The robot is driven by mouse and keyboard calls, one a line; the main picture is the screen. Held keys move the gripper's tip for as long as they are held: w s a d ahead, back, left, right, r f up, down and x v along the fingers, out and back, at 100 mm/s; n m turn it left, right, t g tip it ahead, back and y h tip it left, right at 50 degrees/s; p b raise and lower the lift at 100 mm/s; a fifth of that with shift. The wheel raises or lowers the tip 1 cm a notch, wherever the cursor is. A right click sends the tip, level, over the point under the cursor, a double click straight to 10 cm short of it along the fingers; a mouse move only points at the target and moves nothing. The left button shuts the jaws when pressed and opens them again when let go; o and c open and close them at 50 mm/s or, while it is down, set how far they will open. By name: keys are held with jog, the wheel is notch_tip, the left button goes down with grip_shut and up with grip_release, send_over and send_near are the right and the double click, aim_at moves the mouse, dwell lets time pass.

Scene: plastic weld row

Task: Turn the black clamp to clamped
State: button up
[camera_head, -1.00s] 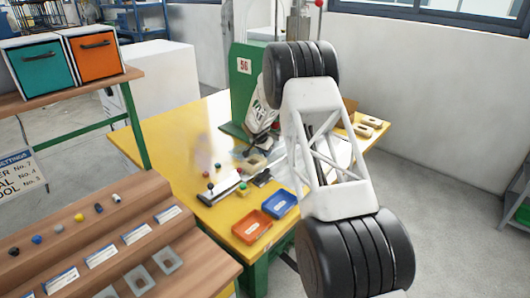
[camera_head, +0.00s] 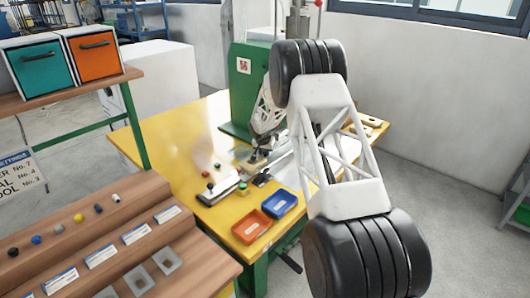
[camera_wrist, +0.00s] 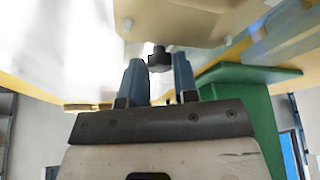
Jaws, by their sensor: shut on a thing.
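My gripper (camera_wrist: 158,72) has its two blue fingers closed around a small dark knob, which looks like part of the black clamp (camera_wrist: 159,58). The knob shows between the fingertips, just below a beige block (camera_wrist: 185,22) in the wrist view. In the head view my gripper (camera_head: 257,158) is low over the yellow bench, at the fixture in front of the green post. My own arm and the distance hide most of the clamp there. I cannot tell its turn position.
A green post (camera_head: 240,90) stands behind the fixture on the yellow bench (camera_head: 180,150). A red tray (camera_head: 252,226) and a blue tray (camera_head: 279,203) lie near the front edge. A black-knobbed white part (camera_head: 222,190) lies left of the gripper. The bench's left side is clear.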

jog(key=o, duration=0.9)
jog(key=shift+a+m, duration=0.1)
jog(key=shift+m, duration=0.6)
jog(key=shift+m+g+h, duration=0.4)
jog(key=shift+m+h, duration=0.3)
jog(key=shift+m, duration=0.6)
jog(key=shift+m, duration=0.3)
jog(key=v, duration=0.7)
jog(key=shift+a+r, duration=0.1)
jog(key=shift+r, duration=0.2)
jog(key=shift+g, duration=0.6)
jog(key=shift+s+d+r, duration=0.95)
jog(key=shift+s+r, duration=1.6)
jog(key=shift+r, duration=0.3)
jog(key=shift+s+d+r, duration=0.95)
jog(key=shift+s+r, duration=1.55)
jog(key=shift+r, duration=0.4)
jog(key=shift+s+d+r, duration=0.95)
jog(key=shift+s+r, duration=1.6)
jog(key=shift+r, duration=0.3)
